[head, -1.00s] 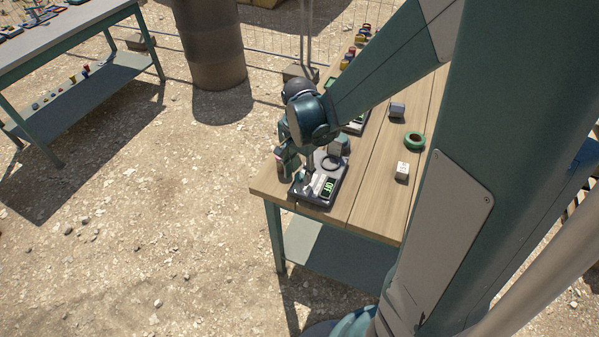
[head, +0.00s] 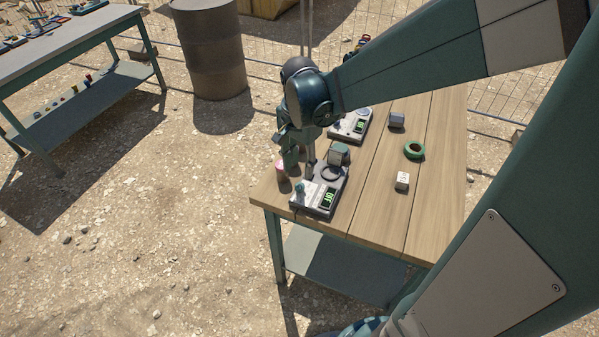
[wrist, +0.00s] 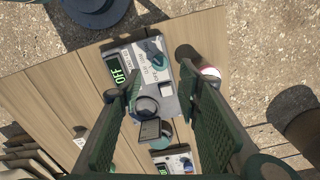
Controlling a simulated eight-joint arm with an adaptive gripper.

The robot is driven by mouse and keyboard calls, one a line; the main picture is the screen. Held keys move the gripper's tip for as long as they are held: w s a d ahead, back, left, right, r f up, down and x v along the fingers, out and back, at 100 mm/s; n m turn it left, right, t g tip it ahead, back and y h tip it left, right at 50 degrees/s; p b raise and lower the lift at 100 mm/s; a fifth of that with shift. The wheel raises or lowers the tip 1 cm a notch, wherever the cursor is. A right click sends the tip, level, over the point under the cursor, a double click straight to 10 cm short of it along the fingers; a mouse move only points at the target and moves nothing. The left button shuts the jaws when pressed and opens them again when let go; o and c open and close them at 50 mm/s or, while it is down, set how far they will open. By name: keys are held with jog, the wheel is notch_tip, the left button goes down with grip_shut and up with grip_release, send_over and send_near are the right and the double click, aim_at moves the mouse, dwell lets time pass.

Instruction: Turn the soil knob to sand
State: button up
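The near control box (head: 325,199) sits at the table's front left corner. My gripper (head: 300,163) hangs over the box's back left part. In the wrist view my gripper (wrist: 162,88) has its two green fingers wide apart with nothing between them. The knob lies beyond the fingertips, apart from them.
A second control box (head: 352,124) stands farther back. A pink can (head: 283,172) stands close on the left.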

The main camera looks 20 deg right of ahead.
jog(key=shift+r, duration=1.9)
jog(key=s+a+r+n+t, duration=0.2)
jog(key=s+r+n+t, duration=0.5)
jog(key=s+n, duration=0.5)
jog(key=shift+s+v, duration=0.2)
jog(key=shift+v, duration=0.85)
jog(key=shift+a+f, duration=0.1)
dwell(2.3)
